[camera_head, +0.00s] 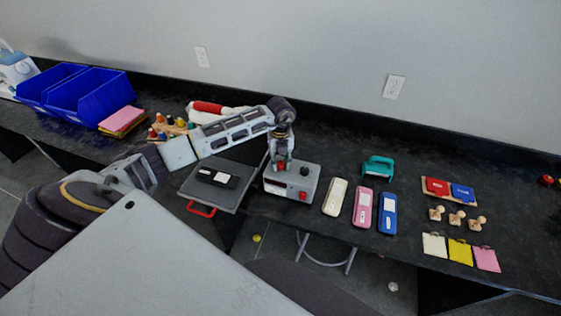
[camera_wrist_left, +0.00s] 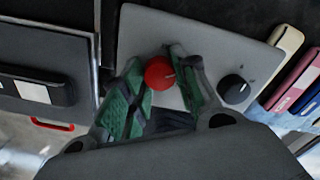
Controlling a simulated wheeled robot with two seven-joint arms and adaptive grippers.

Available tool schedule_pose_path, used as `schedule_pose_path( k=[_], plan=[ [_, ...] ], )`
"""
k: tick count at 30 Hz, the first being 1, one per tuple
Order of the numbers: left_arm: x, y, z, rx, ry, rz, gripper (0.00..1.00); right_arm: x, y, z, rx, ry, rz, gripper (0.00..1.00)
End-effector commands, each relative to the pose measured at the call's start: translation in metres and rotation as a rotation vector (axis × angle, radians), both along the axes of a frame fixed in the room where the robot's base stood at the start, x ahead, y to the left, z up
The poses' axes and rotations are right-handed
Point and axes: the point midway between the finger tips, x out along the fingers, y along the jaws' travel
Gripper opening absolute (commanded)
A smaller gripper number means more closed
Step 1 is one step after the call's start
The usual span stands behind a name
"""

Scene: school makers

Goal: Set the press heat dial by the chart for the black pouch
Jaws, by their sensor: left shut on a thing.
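The press has a dark grey plate (camera_head: 193,188) with a red handle (camera_head: 201,209) and a grey control box (camera_head: 275,187) to its right. A black pouch (camera_head: 217,177) with a white label lies on the plate; it also shows in the left wrist view (camera_wrist_left: 60,93). The box top bears a red dial (camera_wrist_left: 159,72) with a pale pointer mark and a black dial (camera_wrist_left: 234,89). My left gripper (camera_head: 281,164) reaches down over the box and is shut on the red dial, fingers on both sides. Which dial is for heat, and any chart, I cannot make out. My right gripper is out of view.
Cream (camera_head: 335,197), pink (camera_head: 362,207) and blue (camera_head: 387,213) pouches lie right of the box. A teal tool (camera_head: 377,167) stands behind them. Red and blue ink pads, stamps and colored cards lie farther right. Blue bins (camera_head: 90,97) stand at the left.

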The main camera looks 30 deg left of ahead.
Motion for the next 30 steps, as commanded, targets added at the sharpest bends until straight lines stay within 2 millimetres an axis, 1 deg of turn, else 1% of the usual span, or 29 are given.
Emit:
schedule_pose_path(
  k=[3,4,6,9,17,22,26,30],
  plan=[
    [0.002,0.001,0.002,0.001,-0.005,0.001,0.06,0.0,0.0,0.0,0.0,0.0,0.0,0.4],
    [0.002,0.001,0.002,0.001,-0.005,0.001,0.33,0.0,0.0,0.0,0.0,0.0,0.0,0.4],
    [0.001,0.001,0.002,0.001,-0.004,0.0,0.42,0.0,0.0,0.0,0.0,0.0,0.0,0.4],
    [0.001,0.001,0.001,0.0,-0.003,0.0,0.53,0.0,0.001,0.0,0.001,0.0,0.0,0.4],
    [0.0,0.0,0.001,0.0,-0.001,-0.001,0.53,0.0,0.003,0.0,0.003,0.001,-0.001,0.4],
    [0.001,0.0,0.004,0.0,-0.001,-0.001,0.53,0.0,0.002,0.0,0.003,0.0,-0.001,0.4],
    [0.001,0.001,0.012,0.001,-0.001,-0.001,0.53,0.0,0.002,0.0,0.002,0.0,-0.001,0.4],
    [0.001,0.001,0.027,0.001,-0.004,-0.002,0.53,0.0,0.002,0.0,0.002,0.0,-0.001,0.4]
  ],
)
